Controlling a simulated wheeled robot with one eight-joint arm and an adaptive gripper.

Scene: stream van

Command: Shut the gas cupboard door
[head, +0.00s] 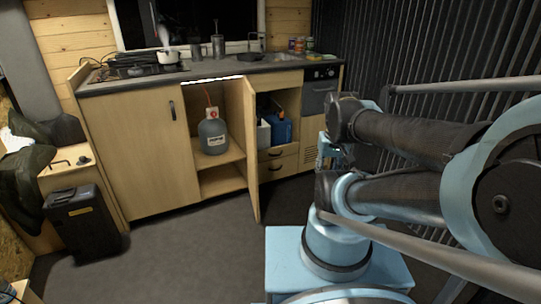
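The gas cupboard (221,180) stands open in the wooden kitchen unit, with a grey gas bottle (213,138) with a red top on its shelf. Its pale wooden door (251,150) stands swung out into the room, seen nearly edge-on, at the right side of the opening. My gripper (328,152) seems to be at the light-blue end of my folded arm, to the right of the door and apart from it. It is small and partly hidden by my arm links, so its fingers cannot be made out.
A closed cupboard door (143,150) with a dark handle is left of the opening. An open compartment with a blue canister (282,128) and drawers (278,167) lies to the right. A black case (83,224) stands at the left. The grey floor (185,250) before the cupboard is clear.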

